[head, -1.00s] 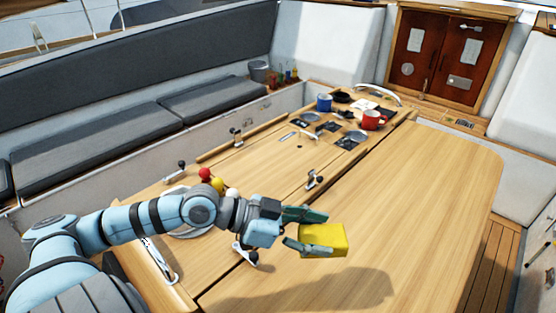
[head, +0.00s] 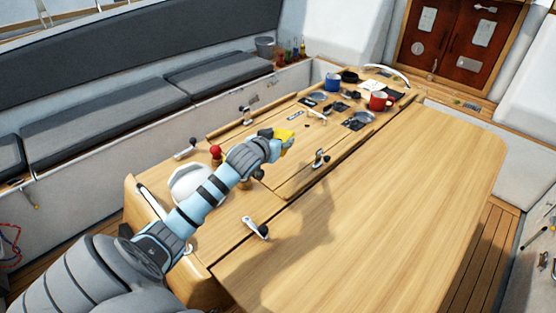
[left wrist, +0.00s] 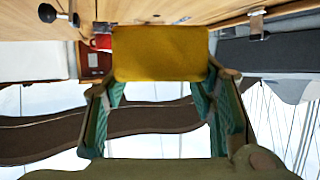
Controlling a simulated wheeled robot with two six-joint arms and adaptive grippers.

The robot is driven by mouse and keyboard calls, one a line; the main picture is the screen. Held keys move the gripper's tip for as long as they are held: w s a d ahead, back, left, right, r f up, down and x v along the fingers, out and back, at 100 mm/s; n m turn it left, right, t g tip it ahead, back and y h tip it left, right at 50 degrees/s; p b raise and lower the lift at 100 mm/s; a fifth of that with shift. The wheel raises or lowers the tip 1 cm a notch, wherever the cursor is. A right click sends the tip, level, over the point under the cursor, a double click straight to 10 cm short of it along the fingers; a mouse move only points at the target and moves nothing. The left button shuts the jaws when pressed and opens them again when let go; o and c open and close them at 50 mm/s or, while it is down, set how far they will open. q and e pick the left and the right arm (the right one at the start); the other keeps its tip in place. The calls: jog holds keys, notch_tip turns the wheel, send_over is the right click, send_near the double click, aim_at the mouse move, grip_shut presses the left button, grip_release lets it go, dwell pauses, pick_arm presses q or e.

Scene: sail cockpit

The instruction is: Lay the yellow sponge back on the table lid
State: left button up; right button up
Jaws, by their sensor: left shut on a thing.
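The yellow sponge (head: 284,135) is held in my left gripper (head: 278,142). In the left wrist view the yellow sponge (left wrist: 160,53) sits between the two green-padded fingers (left wrist: 160,90), which are shut on it. The sponge shows over the table lid (head: 262,160), the raised middle section of the wooden table. I cannot tell how far above the lid it is. My left arm reaches in from the lower left and hides part of the lid. My right gripper is not in view.
A white bowl-like item (head: 188,186) and a red ball (head: 215,151) are beside my left forearm. A blue mug (head: 333,82), a red mug (head: 380,101) and dark pads stand farther along. Metal latches (head: 318,159) line the lid edges. The right table leaf (head: 400,200) is clear.

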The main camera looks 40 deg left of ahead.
pick_arm(q)
notch_tip(320, 180, down, 10)
jog(key=shift+w+r+b, duration=0.15)
jog(key=shift+b, duration=0.45)
jog(key=shift+r, duration=0.1)
jog(key=o, duration=0.7)
jog(key=shift+c, duration=0.2)
